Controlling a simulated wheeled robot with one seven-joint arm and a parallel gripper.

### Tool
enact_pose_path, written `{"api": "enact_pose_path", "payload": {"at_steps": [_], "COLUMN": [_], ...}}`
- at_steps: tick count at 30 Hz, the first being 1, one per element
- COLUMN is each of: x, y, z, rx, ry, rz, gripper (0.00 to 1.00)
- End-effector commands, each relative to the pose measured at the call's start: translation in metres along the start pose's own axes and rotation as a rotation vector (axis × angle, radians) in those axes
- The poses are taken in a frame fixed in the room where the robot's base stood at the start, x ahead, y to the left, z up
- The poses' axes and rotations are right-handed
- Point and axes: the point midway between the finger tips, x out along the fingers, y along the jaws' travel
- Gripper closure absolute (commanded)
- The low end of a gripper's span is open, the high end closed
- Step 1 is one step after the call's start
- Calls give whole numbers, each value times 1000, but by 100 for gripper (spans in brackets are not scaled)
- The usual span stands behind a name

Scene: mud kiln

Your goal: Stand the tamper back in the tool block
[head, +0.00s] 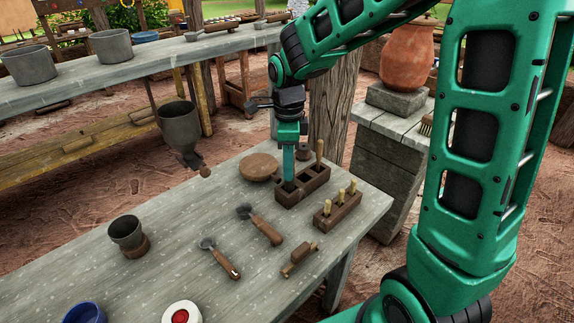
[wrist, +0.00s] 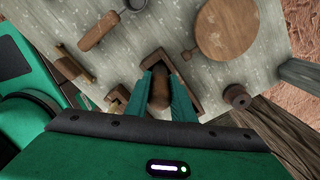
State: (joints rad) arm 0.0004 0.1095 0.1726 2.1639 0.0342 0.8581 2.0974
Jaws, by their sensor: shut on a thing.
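The tool block (head: 302,190), dark brown wood with square openings, stands at the far right of the grey table. My gripper (head: 289,178) points down at the block's left part, its teal fingertips at one opening. In the wrist view my gripper (wrist: 168,98) is shut on a brown rounded piece, the tamper (wrist: 159,90). The fingers hide most of the tamper, and I cannot tell how far its lower end is inside the opening. Part of the block's rim (wrist: 181,70) shows around the fingers.
A round wooden board (head: 259,167) lies left of the block, and a dark knob (head: 303,152) is behind it. A smaller block (head: 337,211) with several pegs stands in front. Two handled tools (head: 265,229) (head: 226,264) and a small brush (head: 298,262) lie nearer.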

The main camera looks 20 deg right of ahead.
Motion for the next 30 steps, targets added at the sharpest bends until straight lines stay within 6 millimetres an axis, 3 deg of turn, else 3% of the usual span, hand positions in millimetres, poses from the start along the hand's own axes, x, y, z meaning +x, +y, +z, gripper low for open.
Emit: {"api": "enact_pose_path", "payload": {"at_steps": [30], "x": [11], "y": [0], "z": [-1], "rx": [1], "ry": [1], "rz": [1], "gripper": [100]}}
